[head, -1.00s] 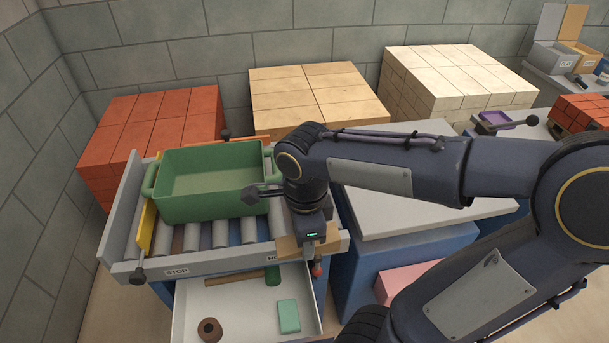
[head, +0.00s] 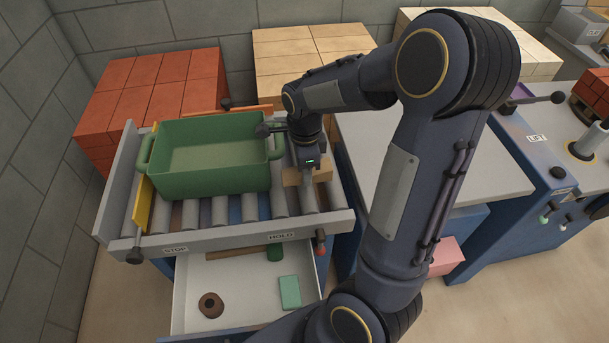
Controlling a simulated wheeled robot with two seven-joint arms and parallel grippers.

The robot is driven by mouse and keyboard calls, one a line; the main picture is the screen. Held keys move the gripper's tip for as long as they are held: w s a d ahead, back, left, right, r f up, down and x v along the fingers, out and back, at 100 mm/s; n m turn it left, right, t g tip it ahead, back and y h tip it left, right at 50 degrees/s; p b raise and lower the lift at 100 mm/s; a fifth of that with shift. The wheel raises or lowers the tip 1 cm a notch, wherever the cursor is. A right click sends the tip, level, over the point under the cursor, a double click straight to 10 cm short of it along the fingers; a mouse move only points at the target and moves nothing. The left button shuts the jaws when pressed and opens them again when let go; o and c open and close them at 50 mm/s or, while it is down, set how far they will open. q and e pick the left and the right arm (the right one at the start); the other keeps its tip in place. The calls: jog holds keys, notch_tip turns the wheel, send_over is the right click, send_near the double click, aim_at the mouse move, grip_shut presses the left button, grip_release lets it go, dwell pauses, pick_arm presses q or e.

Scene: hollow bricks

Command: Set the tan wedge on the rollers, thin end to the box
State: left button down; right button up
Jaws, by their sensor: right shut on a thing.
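My right gripper (head: 308,177) points down at the right end of the roller bed and is shut on the tan wedge (head: 322,174). The wedge shows on both sides of the fingers, beside the right wall of the green box (head: 215,183). I cannot tell whether it touches the rollers (head: 221,212) or which way its thin end points. The green box, with a handle at each end, sits on the rollers and looks empty. My left gripper is not in view.
A yellow bar (head: 143,208) stands left of the box. The front rail (head: 225,243) carries STOP and HOLD labels. Below it, an open drawer (head: 240,305) holds a brown ring, a green block and a hammer. A grey-topped table (head: 480,170) stands at right.

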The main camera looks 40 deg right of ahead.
jog(key=shift+w+d+f, duration=0.3)
jog(key=shift+w+f, duration=0.1)
jog(key=shift+f, duration=0.2)
notch_tip(320, 180, down, 4)
jog(key=shift+w+r, duration=0.15)
jog(key=shift+r, duration=0.1)
jog(key=shift+f, duration=0.2)
jog(key=o, duration=1)
jog(key=shift+r, duration=0.1)
